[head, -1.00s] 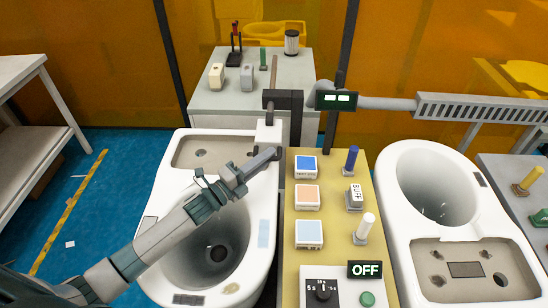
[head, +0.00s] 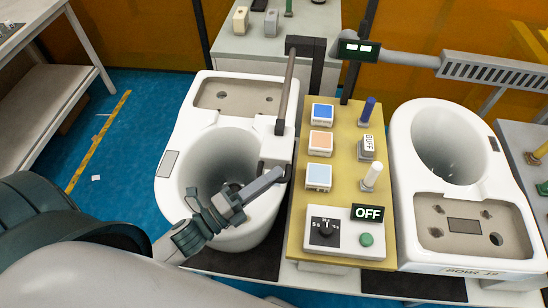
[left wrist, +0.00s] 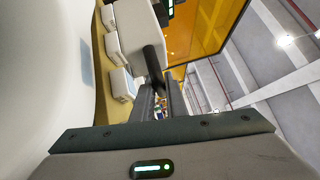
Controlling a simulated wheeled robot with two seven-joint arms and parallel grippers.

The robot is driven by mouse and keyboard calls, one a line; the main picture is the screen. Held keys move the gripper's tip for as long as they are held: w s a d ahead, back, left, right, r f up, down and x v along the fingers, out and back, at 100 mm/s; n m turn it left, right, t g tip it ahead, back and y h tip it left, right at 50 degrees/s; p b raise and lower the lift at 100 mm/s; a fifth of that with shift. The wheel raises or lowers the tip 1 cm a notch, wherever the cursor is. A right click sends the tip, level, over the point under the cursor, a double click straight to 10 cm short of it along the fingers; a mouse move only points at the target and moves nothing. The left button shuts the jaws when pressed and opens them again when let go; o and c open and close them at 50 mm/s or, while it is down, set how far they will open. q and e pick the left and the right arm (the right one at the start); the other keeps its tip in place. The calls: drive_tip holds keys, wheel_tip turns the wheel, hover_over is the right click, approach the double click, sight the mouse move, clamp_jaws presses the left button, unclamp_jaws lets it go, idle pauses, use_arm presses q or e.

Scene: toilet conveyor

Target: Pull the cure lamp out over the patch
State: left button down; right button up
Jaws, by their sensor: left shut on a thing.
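The cure lamp's white head (head: 277,150) hangs over the right rim of the left toilet bowl (head: 180,115), at the end of a grey rod (head: 287,85) from a dark post (head: 303,65). My left gripper (head: 277,177) is shut on the lamp's handle, just in front of the head. In the left wrist view, the white head (left wrist: 136,30) and its black handle (left wrist: 153,57) show beyond the gripper. The light blue patch on the bowl's right rim is hidden by the lamp and gripper. My right gripper is out of view.
A yellow panel (head: 290,235) with coloured blocks, pegs and a control box with an OFF sign (head: 368,213) stands close to the right of the bowl. Another toilet (head: 410,190) stands beyond it. A grey vented arm (head: 490,72) hangs above.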

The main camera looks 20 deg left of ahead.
use_arm(q)
drive_tip(key=shift+s+d, duration=0.15)
drive_tip(key=shift+s, duration=0.35)
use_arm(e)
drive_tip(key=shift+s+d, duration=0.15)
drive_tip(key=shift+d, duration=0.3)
use_arm(q)
drive_tip(key=c, duration=1.8)
unclamp_jaws()
drive_tip(key=shift+o, duration=0.2)
drive_tip(key=shift+w, duration=0.1)
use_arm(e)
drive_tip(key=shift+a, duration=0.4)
